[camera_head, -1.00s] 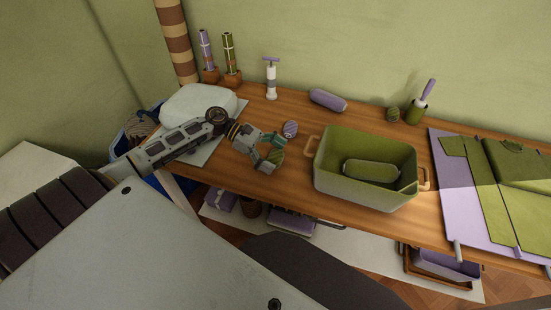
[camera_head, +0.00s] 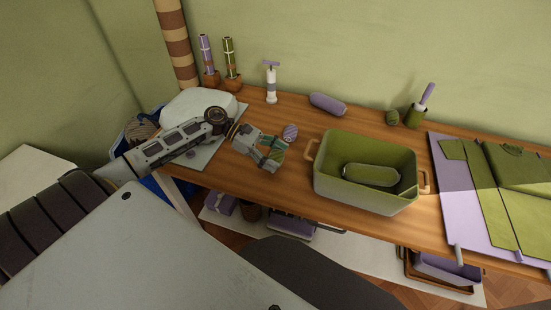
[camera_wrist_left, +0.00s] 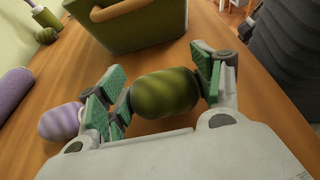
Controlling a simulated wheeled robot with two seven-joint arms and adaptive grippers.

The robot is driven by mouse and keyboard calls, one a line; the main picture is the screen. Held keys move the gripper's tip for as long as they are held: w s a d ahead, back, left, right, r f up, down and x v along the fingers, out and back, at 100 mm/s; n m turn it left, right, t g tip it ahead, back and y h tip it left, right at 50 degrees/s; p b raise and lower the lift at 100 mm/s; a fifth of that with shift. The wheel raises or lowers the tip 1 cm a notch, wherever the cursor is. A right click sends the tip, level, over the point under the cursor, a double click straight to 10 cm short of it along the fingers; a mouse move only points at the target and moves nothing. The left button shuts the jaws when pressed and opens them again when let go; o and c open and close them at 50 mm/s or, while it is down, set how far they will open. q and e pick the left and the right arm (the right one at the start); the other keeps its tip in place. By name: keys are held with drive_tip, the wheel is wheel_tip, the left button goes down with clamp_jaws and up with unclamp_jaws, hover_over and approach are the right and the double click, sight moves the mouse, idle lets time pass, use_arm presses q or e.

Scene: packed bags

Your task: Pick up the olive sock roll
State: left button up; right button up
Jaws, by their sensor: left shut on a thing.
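The olive sock roll (camera_wrist_left: 165,92) is a striped dark-green roll lying between the green-padded fingers of my left gripper (camera_wrist_left: 161,95) in the left wrist view. The pads touch it on both sides. In the head view my left gripper (camera_head: 275,155) is low over the table, left of the green bin, and its fingers mostly hide the roll. I cannot tell whether the roll is lifted clear of the wood. My right gripper is out of view.
A lilac sock roll (camera_head: 290,132) sits just behind my left gripper. The green bin (camera_head: 365,190) with wooden handles holds an olive case (camera_head: 371,174). A purple case (camera_head: 328,103), a pump bottle (camera_head: 271,84) and another olive roll (camera_head: 393,117) stand along the back. Folded clothes lie right.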

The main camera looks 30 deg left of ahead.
sight(273, 157)
use_arm(q)
wheel_tip(273, 157, up, 2)
drive_tip(key=shift+s, duration=0.15)
drive_tip(key=shift+s+d, duration=0.25)
drive_tip(key=shift+s, duration=0.85)
drive_tip(key=shift+s+d, duration=0.25)
drive_tip(key=shift+s, duration=0.65)
drive_tip(key=shift+s+d, duration=0.25)
drive_tip(key=shift+s, duration=0.6)
drive_tip(key=shift+s+d+p, duration=0.25)
drive_tip(key=shift+s+p, duration=0.15)
drive_tip(key=shift+s, duration=0.85)
drive_tip(key=s+d, duration=0.2)
drive_tip(key=s, duration=0.7)
drive_tip(key=shift+p, duration=0.35)
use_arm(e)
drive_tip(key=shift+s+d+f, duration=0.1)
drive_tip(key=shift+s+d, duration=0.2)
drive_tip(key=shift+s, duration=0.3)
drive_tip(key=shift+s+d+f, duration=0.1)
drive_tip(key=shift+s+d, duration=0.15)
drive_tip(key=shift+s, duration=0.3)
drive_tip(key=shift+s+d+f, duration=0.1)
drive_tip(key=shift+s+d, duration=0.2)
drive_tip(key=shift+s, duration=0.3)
use_arm(q)
drive_tip(key=shift+d, duration=0.1)
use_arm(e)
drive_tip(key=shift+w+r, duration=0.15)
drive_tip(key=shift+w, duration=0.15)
